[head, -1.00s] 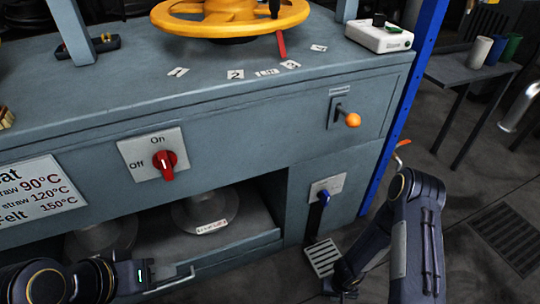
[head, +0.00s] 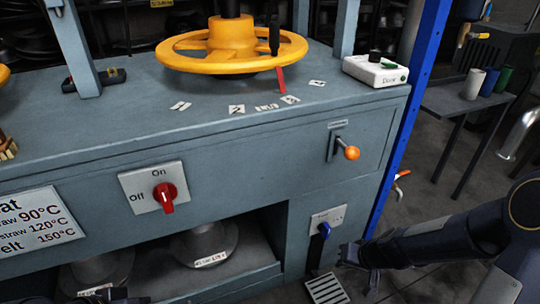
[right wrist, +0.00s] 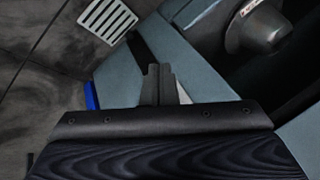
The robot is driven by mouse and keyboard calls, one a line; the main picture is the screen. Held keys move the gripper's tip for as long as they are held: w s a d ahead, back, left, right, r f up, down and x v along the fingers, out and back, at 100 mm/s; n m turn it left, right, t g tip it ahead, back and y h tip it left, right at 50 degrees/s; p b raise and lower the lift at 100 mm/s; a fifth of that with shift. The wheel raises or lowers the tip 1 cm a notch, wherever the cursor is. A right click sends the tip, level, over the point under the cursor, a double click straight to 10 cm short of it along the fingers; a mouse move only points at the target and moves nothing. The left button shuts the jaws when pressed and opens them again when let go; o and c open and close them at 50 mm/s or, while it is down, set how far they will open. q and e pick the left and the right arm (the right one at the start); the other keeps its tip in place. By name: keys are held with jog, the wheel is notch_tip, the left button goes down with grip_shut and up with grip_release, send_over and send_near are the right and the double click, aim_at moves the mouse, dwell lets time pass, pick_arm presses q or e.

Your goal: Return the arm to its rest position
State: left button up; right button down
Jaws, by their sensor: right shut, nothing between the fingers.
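My right arm (head: 440,245) comes in from the right edge in the head view.
The grey press (head: 250,145) fills the left and middle, with a red knob (head: 164,196), an orange-tipped lever (head: 351,153) and a yellow wheel (head: 240,52). A blue post (head: 408,110) stands at its corner. A floor grate (head: 326,289) lies below. A side table (head: 455,98) stands right.

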jog(key=s+r+t+y, duration=0.1)
jog(key=s+r, duration=0.5)
jog(key=r, duration=0.7)
jog(key=s+r+h+p, duration=0.1)
jog(key=s+r, duration=0.2)
jog(key=s, duration=0.5)
jog(key=s+r, duration=0.4)
jog(key=s, duration=0.3)
notch_tip(320, 180, up, 36)
jog(key=p, duration=3.6)
jog(key=shift+d+n, duration=0.25)
jog(key=shift+n, duration=0.05)
